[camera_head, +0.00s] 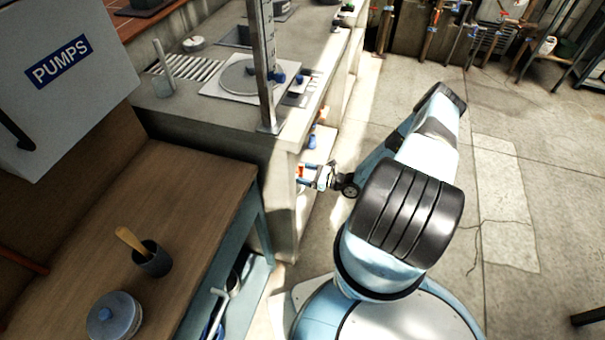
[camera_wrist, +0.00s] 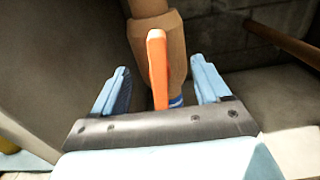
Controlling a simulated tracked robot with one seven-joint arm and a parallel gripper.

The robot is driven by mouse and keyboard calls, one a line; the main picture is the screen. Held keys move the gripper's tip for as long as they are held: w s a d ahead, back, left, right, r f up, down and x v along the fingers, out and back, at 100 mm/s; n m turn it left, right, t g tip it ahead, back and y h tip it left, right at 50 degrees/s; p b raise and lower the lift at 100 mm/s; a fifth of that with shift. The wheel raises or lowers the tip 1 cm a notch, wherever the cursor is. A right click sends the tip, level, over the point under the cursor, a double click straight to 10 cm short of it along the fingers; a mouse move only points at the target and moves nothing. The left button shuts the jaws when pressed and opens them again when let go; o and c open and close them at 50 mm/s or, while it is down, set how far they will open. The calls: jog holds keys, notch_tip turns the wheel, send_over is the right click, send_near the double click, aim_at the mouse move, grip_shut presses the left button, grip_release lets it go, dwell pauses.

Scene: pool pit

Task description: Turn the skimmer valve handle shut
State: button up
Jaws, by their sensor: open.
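The skimmer valve handle (camera_wrist: 158,68) is an orange lever, seen in the wrist view standing between my two fingers. Behind it is a tan, rounded valve body or pipe (camera_wrist: 160,30), with a bit of blue near the handle's lower end. My gripper (camera_wrist: 161,90) is open, with one light blue finger on each side of the handle and a gap on both sides. In the head view my gripper (camera_head: 308,172) is at the side of the concrete counter, and the orange handle (camera_head: 300,171) shows small at its fingers. The fingertips are hard to make out there.
The concrete counter (camera_head: 222,135) rises beside my gripper, with a metal post (camera_head: 263,70) on its corner. A wooden bench (camera_head: 190,190) with a cup (camera_head: 152,260) and a lidded pot (camera_head: 115,318) is at left. The floor (camera_head: 505,200) at right is mostly clear.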

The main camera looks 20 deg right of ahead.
jog(key=v, duration=1.3)
jog(key=shift+s+d, duration=0.25)
jog(key=shift+d, duration=0.05)
jog(key=shift+s+a+f, duration=0.1)
jog(key=shift+a, duration=0.25)
jog(key=c, duration=0.4)
jog(key=shift+c, duration=0.2)
jog(key=shift+d+r, duration=0.2)
jog(key=x, duration=1.4)
jog(key=shift+d, duration=0.1)
jog(key=shift+c, duration=0.2)
